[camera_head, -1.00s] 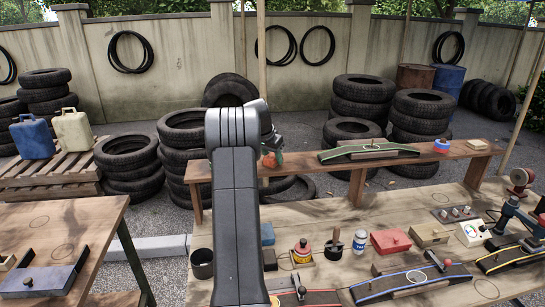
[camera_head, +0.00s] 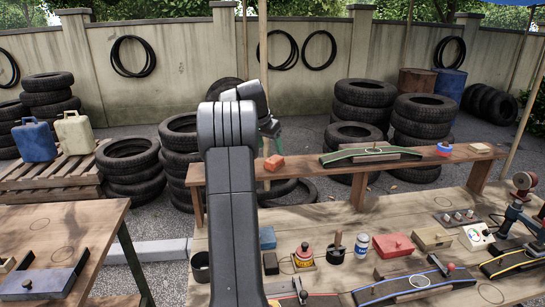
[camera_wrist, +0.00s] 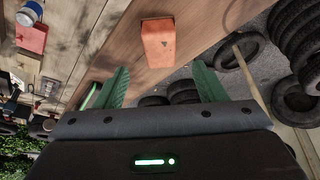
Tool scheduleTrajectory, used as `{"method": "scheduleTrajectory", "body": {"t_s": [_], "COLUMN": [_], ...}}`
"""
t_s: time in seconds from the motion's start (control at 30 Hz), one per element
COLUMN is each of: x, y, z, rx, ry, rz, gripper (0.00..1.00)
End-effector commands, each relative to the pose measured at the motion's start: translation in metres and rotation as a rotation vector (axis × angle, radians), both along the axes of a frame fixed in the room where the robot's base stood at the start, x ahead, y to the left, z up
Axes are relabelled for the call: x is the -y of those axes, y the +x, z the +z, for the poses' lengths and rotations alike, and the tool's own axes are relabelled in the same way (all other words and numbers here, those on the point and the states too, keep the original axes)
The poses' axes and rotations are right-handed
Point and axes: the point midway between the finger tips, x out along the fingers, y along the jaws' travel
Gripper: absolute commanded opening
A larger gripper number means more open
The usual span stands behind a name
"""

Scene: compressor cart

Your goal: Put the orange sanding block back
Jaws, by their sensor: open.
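The orange sanding block (camera_head: 274,163) sits on the left part of the raised wooden shelf (camera_head: 330,175), with nothing holding it. In the wrist view the block (camera_wrist: 158,42) lies on the brown plank, beyond the fingertips and between their lines. My gripper (camera_wrist: 163,80) is open, its two green fingers wide apart and empty. In the head view my gripper (camera_head: 271,130) is above the shelf's left end, apart from the block, and partly hidden by my arm.
On the shelf are a curved green-edged track (camera_head: 372,154) and a blue tape roll (camera_head: 444,149). The workbench below holds a red box (camera_head: 393,245), a white-and-blue can (camera_head: 361,243) and a black cup (camera_head: 200,266). Tires (camera_head: 180,135) stand behind.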

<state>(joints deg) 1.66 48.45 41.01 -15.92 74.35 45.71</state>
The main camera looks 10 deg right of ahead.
Motion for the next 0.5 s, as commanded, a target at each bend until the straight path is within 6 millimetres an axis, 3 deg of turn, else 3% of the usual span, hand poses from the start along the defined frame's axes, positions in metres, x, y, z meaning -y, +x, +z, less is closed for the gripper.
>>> {"method": "scheduleTrajectory", "body": {"t_s": [0.2, 0.5], "x": [-0.01, -0.012], "y": [-0.009, -0.012], "z": [0.03, 0.039], "rx": [0.0, -0.001], "ry": [0.0, 0.0], "rz": [0.001, 0.001], "gripper": [0.64, 0.64]}}
